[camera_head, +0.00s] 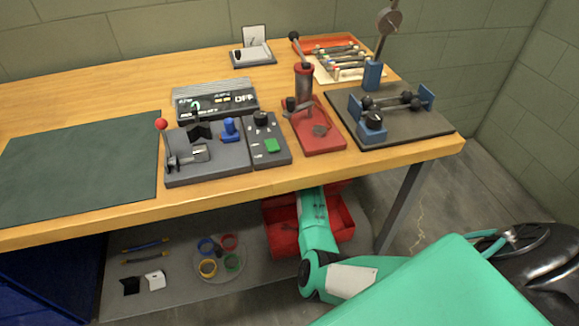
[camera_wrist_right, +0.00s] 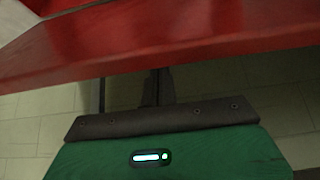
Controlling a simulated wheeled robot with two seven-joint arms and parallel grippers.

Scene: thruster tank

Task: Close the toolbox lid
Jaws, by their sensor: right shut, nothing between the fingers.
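The red toolbox (camera_head: 345,232) stands low under the workbench's front edge in the head view, open at the top. My right forearm crosses in front of it and hides its middle. A red strip shows just under the table edge beside the arm; I cannot tell how far the lid is raised. My right gripper is hidden behind the bench in the head view. In the right wrist view, my right gripper (camera_wrist_right: 161,86) is shut and empty, its dark fingers reaching under a broad red panel (camera_wrist_right: 160,50) of the toolbox. I cannot tell whether they touch. My left gripper is out of view.
The wooden workbench (camera_head: 100,213) overhangs the toolbox, and its grey leg (camera_head: 402,207) stands to the right. Coloured rings (camera_head: 208,268) and small parts lie on the low grey shelf to the left. A blue cabinet (camera_head: 50,280) fills the lower left. Fixtures crowd the bench top.

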